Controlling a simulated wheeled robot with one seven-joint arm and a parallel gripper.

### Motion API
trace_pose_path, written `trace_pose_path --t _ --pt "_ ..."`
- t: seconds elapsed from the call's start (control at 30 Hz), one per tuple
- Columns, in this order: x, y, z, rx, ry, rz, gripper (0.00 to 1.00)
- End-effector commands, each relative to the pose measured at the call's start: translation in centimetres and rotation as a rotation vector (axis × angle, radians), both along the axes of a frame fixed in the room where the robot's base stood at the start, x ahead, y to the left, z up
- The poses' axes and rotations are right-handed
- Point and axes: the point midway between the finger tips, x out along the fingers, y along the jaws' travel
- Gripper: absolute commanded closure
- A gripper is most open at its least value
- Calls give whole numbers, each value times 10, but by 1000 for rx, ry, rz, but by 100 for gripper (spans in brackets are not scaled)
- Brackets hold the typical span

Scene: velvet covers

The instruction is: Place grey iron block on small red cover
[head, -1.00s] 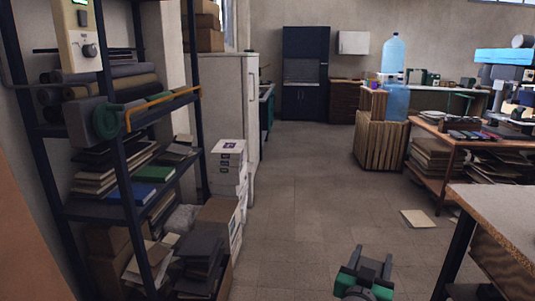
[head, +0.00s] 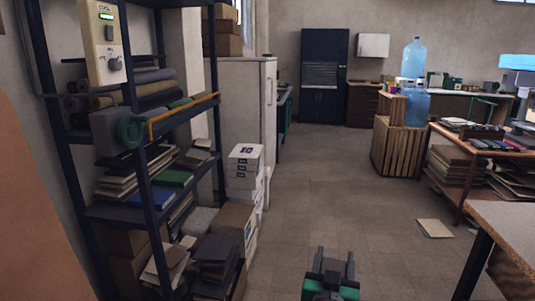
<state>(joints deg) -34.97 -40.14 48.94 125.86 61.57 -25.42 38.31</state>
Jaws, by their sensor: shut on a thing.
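My gripper (head: 334,264) is at the bottom edge of the head view, pointing ahead over the floor. It is shut on a small grey thing, which fits the grey iron block; the fingers and wrist hide most of it. On the wooden workbench (head: 463,135) at the right lie several small flat covers (head: 492,144) in a row, dark and reddish. They are too small here to tell which is the small red cover.
A metal shelf rack (head: 142,105) and cartons (head: 243,180) line the left. A nearer table (head: 508,222) juts in at the lower right. A paper sheet (head: 435,228) lies on the floor. The middle aisle is clear to a dark cabinet (head: 325,70).

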Motion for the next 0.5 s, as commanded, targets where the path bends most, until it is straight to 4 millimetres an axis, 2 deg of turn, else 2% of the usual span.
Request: trace_pose_path --t 0.03,0.4,0.5 --pt "2 0 16 -2 -4 -2 100" --pt "16 0 65 -4 -4 -5 100" --pt "18 0 72 -5 -2 -1 100"
